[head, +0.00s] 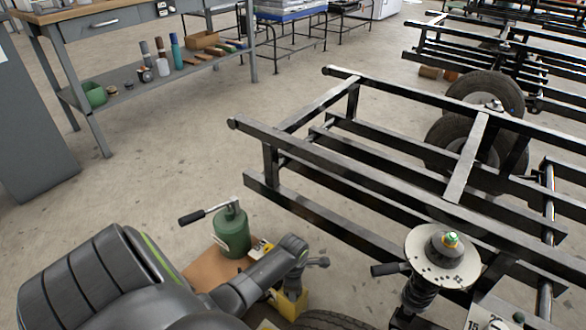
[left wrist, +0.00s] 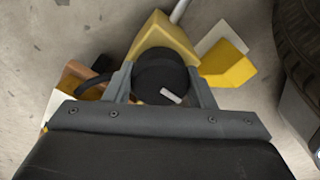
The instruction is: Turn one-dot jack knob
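A yellow jack (head: 288,304) stands on the floor under the front of the black frame, and it also shows in the left wrist view (left wrist: 165,42). Its round black knob (left wrist: 160,72) carries a short white mark, tilted down to the right. My left gripper (left wrist: 162,80) has one finger on each side of the knob, with no clear gap at either side. In the head view my left gripper (head: 292,277) reaches down to the jack, and its fingers are partly hidden there. No dot marking on the jack is readable. My right gripper is in neither view.
A green canister with a lever (head: 232,232) stands left of the jack. A black frame (head: 360,180) and a strut with a round plate (head: 442,258) rise on the right. A tyre (left wrist: 298,40) lies close right of the jack. Open floor (head: 150,180) extends left.

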